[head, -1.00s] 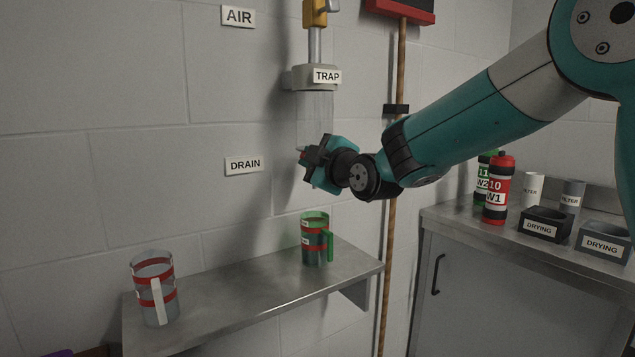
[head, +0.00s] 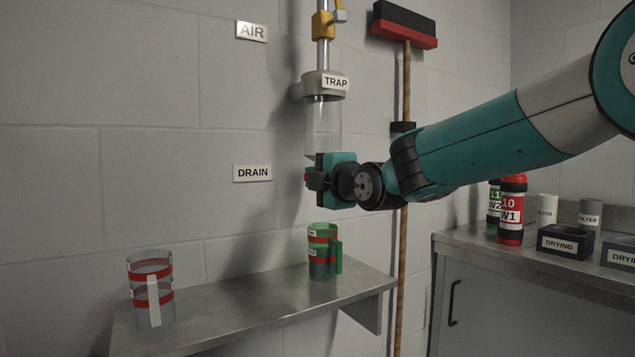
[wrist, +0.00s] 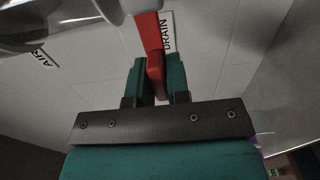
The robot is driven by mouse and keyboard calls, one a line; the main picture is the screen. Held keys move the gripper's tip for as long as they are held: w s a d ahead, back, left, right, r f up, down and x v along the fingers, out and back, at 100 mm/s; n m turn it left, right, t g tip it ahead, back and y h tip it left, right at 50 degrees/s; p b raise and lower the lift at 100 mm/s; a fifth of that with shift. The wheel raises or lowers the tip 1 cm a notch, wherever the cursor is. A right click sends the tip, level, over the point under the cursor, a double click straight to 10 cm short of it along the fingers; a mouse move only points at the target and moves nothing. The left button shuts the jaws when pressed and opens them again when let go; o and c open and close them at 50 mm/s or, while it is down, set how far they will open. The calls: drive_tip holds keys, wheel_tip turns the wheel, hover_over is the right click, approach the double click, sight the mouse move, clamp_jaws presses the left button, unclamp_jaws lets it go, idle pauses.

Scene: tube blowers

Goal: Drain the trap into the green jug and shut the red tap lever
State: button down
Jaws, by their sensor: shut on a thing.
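The trap (head: 323,126) is a clear bowl under a grey head on the wall, with a TRAP label. It looks empty in the head view, though its bottom is partly hidden by my gripper. My gripper (head: 314,180) is just below the bowl. In the wrist view my gripper (wrist: 158,82) is shut on the red tap lever (wrist: 151,42), which passes between the fingers. The green jug (head: 322,258) stands upright on the steel shelf, below the trap and my gripper. Its contents cannot be made out.
A clear jug with red bands (head: 151,287) stands at the left of the shelf (head: 245,307). A broom handle (head: 402,250) hangs close to the right of the shelf. Bottles (head: 511,209) and drying blocks (head: 565,243) stand on the right cabinet. The shelf between the jugs is clear.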

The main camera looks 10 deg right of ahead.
idle(0.3)
drive_tip(key=c, duration=1.2)
unclamp_jaws()
drive_tip(key=shift+o, duration=0.2)
drive_tip(key=b+v, duration=0.1)
drive_tip(key=v, duration=1.6)
drive_tip(key=shift+s, duration=0.15)
